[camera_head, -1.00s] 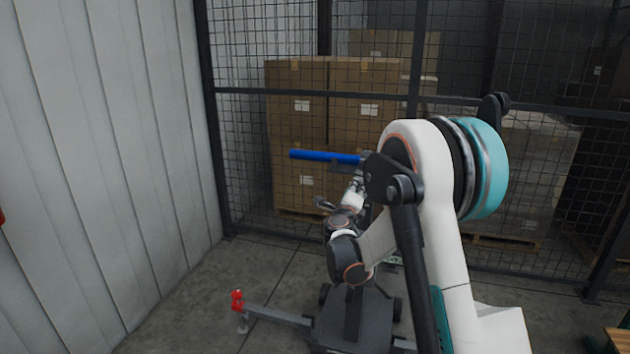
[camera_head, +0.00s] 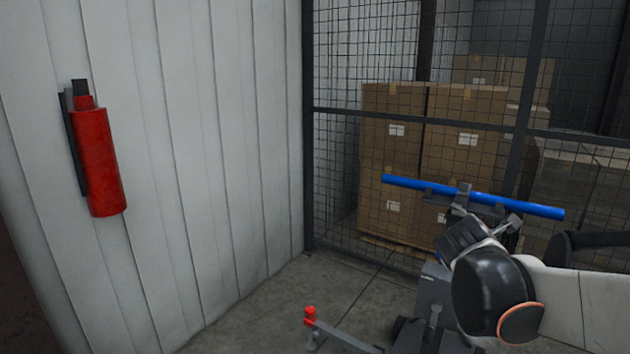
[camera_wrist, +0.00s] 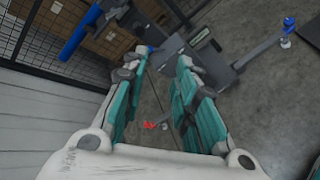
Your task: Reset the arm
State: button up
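My arm, white with dark joints, reaches in from the right of the head view. My gripper (camera_wrist: 165,62) shows in the wrist view with its teal-padded fingers spread apart. Nothing is held between them; grey floor shows through the gap. In the head view I cannot make out the fingers clearly. A blue bar (camera_head: 415,183) lies nearly level beyond the arm in the head view. It also shows at the upper left of the wrist view (camera_wrist: 80,32), apart from the fingers.
A red extinguisher (camera_head: 99,160) hangs on the pale ribbed wall (camera_head: 215,130) at left. Stacked cartons (camera_head: 393,135) stand behind a dark mesh fence (camera_head: 340,111). A low grey leg with a red tip (camera_head: 310,313) lies along the floor. Floor left of it is clear.

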jog(key=s+a+f+m+g+y, duration=0.1)
jog(key=s+a+f+m+y, duration=0.1)
jog(key=s+a+m, duration=0.2)
jog(key=s+a+f+m+g+y, duration=0.1)
jog(key=s+a+f+m+y, duration=0.1)
jog(key=s+a+m, duration=0.3)
jog(key=s+a+f+m+g+y, duration=0.1)
jog(key=s+a+f+m+y, duration=0.1)
jog(key=s+m, duration=0.6)
jog(key=s+a+f, duration=0.1)
jog(key=s+a, duration=0.1)
jog(key=s, duration=0.4)
jog(key=shift+s+a+f+m+y, duration=0.35)
jog(key=shift+s+m+y, duration=0.05)
